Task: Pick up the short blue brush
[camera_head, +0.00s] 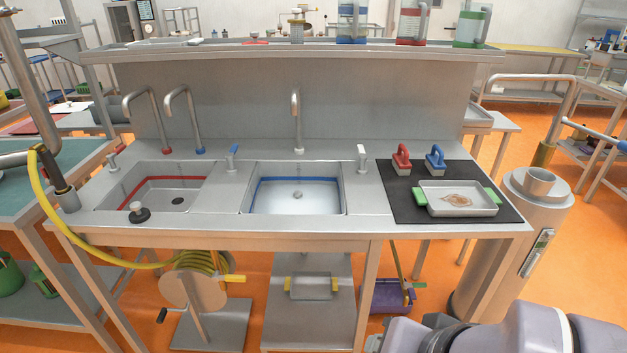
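A small blue brush (435,161) with a looped handle stands on the black mat (400,205) at the right of the steel sink counter. A similar red brush (401,159) stands just to its left, with a small gap between them. A metal tray (490,207) with green handles and a brownish smear inside lies in front of the blue brush. My gripper is not clearly in view; only grey parts of my own arm show at the bottom right, well below and in front of the counter.
Two sink basins with red (140,190) and blue (300,181) bands lie left of the mat. Taps and a white lever (361,158) rise behind them. A raised shelf (290,50) runs along the back. A metal cylinder stand (505,250) is at the right.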

